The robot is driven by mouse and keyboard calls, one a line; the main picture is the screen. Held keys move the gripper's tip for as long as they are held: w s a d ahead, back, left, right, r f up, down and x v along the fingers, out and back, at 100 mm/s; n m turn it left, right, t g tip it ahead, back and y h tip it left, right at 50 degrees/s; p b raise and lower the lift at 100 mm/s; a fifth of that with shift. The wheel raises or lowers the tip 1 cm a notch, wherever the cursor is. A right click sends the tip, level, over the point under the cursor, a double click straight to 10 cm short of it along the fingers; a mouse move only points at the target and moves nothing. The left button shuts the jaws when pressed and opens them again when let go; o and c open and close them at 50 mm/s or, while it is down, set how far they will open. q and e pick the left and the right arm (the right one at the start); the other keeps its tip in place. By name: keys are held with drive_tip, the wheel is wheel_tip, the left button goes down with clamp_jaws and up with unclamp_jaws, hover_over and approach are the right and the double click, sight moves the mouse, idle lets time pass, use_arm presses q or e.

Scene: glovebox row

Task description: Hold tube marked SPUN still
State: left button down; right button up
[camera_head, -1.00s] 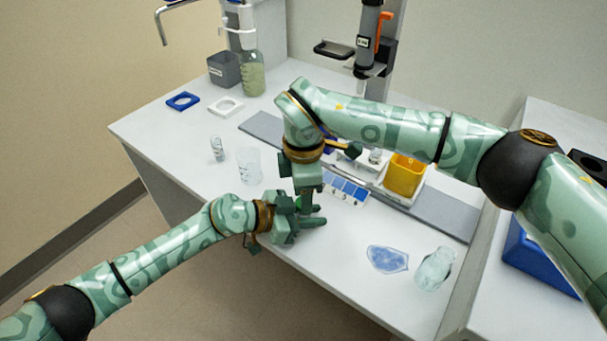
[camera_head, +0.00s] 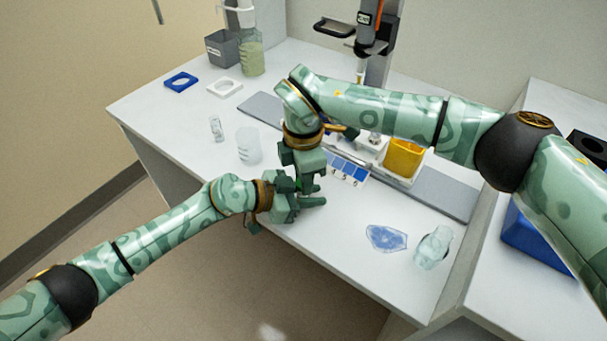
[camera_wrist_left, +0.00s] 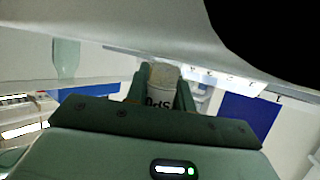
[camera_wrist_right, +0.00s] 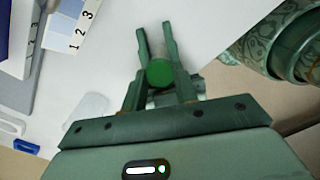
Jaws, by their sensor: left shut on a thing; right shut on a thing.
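The tube (camera_wrist_left: 160,98) stands between my left gripper's fingers in the left wrist view. My left gripper (camera_wrist_left: 160,88) is shut on the tube. The tube's green cap (camera_wrist_right: 159,73) shows between my right gripper's fingers in the right wrist view. My right gripper (camera_wrist_right: 158,60) is shut on the cap. In the head view my left gripper (camera_head: 305,198) and right gripper (camera_head: 308,184) meet over the front edge of the bench, the right one from above, and they hide most of the tube.
A clear beaker (camera_head: 249,146) and small vial (camera_head: 216,128) stand left of my grippers. The front bench (camera_head: 335,235) is bare.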

drive_tip(key=n, duration=0.4)
drive_tip(key=shift+n, duration=0.4)
drive_tip(key=o, duration=1.1)
drive_tip(key=shift+r, duration=0.15)
wheel_tip(320, 180, up, 8)
drive_tip(key=shift+f+m, duration=0.2)
drive_tip(key=shift+m, duration=0.9)
drive_tip(key=shift+c, duration=0.4)
wheel_tip(320, 180, down, 8)
drive_tip(key=shift+r, duration=0.1)
drive_tip(key=c, duration=1)
